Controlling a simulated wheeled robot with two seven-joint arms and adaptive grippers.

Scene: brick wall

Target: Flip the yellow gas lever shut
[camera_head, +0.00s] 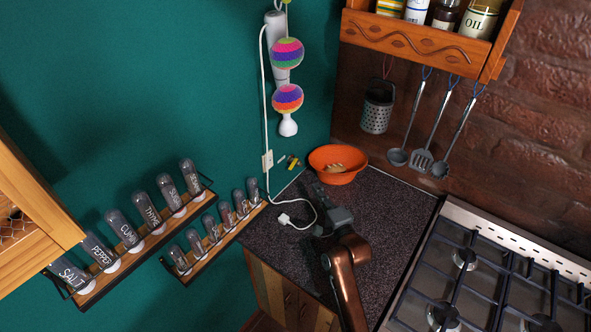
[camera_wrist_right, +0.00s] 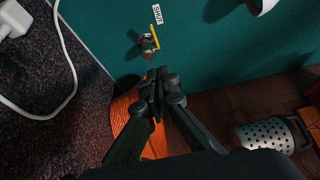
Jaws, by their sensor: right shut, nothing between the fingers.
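The yellow gas lever (camera_head: 293,161) is on the teal wall, just left of the orange bowl. In the right wrist view the lever (camera_wrist_right: 155,37) is a thin yellow bar beside a small metal valve (camera_wrist_right: 146,44). A white "SHUT" label (camera_wrist_right: 157,14) is just beyond the bar's upper end. My right gripper (camera_head: 309,178) is over the counter corner, in front of the bowl. In the wrist view its fingertips (camera_wrist_right: 158,76) are together and empty, pointing towards the valve. A gap shows between them and the lever. My left gripper is not in view.
The orange bowl (camera_head: 338,176) is close to my right gripper. A white plug and cable (camera_head: 290,220) lie on the dark counter (camera_head: 380,205). Spice racks (camera_head: 150,241) are on the left wall.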

